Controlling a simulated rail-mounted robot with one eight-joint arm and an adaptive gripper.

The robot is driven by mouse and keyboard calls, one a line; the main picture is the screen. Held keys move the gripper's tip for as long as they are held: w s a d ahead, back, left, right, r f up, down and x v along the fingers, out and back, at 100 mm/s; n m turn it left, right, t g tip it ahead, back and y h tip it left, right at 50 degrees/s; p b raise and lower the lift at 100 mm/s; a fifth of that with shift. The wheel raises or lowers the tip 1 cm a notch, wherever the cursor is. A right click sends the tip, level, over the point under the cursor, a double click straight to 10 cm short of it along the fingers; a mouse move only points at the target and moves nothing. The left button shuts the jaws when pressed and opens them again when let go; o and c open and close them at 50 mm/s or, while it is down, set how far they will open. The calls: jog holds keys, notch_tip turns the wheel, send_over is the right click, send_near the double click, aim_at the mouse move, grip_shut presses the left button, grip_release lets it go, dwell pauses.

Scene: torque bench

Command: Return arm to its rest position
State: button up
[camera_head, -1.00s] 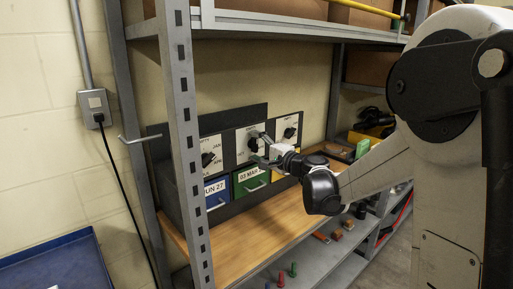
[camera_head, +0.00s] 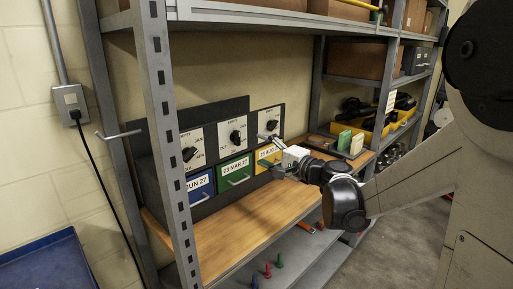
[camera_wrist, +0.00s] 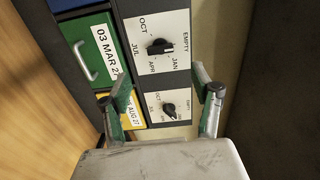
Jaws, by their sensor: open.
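My gripper (camera_head: 266,150) is open and empty, in front of the right-hand dial panel and yellow drawer on the shelf. In the wrist view its two fingers (camera_wrist: 162,90) stand apart, with the panels beyond them. The unit has three black dials: left (camera_head: 189,154), middle (camera_head: 235,136) and right (camera_head: 271,125). Below them are a blue drawer (camera_head: 200,186), a green drawer (camera_head: 235,172) and a yellow drawer (camera_head: 267,156), partly hidden by my gripper. The drawers look closed. My arm reaches in from the right.
A grey upright post (camera_head: 166,120) stands at the shelf's left front. The wooden shelf board (camera_head: 240,213) is clear in front of the drawers. Green and pale boxes and a yellow bin (camera_head: 376,132) stand to the right. Small coloured pegs (camera_head: 267,270) stand on the lower shelf.

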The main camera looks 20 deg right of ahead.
jog(key=shift+s+d, duration=0.1)
jog(key=shift+s, duration=0.05)
dwell(0.3)
jog(key=s+a+f+n+g+h+p, duration=0.1)
jog(key=s+a+n+g, duration=0.3)
jog(key=s, duration=0.3)
jog(key=s+a+f+n+g+h+p, duration=0.1)
jog(key=s+a+n+g, duration=0.15)
jog(key=s+a, duration=0.45)
jog(key=s+d+f+n+g+h, duration=0.1)
jog(key=s+d+f+n+h, duration=0.1)
jog(key=s, duration=0.7)
jog(key=s+d+f+n+g+h+p, duration=0.1)
jog(key=s+d+f+n+h, duration=0.1)
jog(key=s, duration=0.6)
jog(key=shift+s+d+f+n+h, duration=0.35)
jog(key=shift+d+n+h, duration=0.55)
jog(key=shift+h, duration=0.2)
jog(key=shift+g, duration=0.25)
